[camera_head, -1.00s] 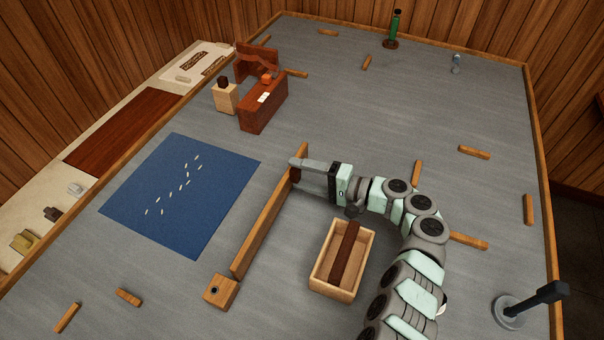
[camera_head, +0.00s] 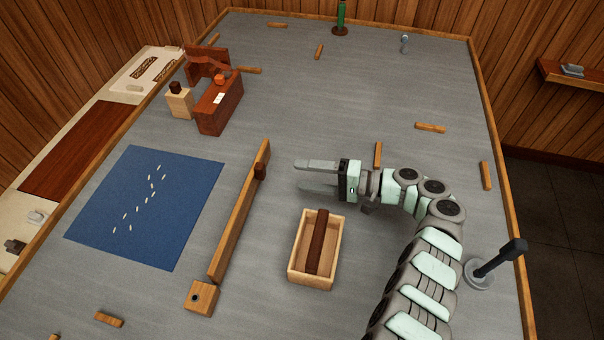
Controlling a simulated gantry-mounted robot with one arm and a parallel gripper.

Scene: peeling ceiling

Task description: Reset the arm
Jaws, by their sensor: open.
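My gripper (camera_head: 312,176) is open and empty, pointing left above the grey table (camera_head: 400,80). It is to the right of the long wooden bar (camera_head: 238,218) and clear of it. My arm comes in from the lower right and bends left at the wrist.
An open wooden box (camera_head: 334,265) with a dark bar across it stands below my gripper. A blue mat (camera_head: 190,215) with several pale bits lies left. Dark red wooden pieces (camera_head: 222,106) stand at the upper left. A post on a round base (camera_head: 480,273) is right of my arm.

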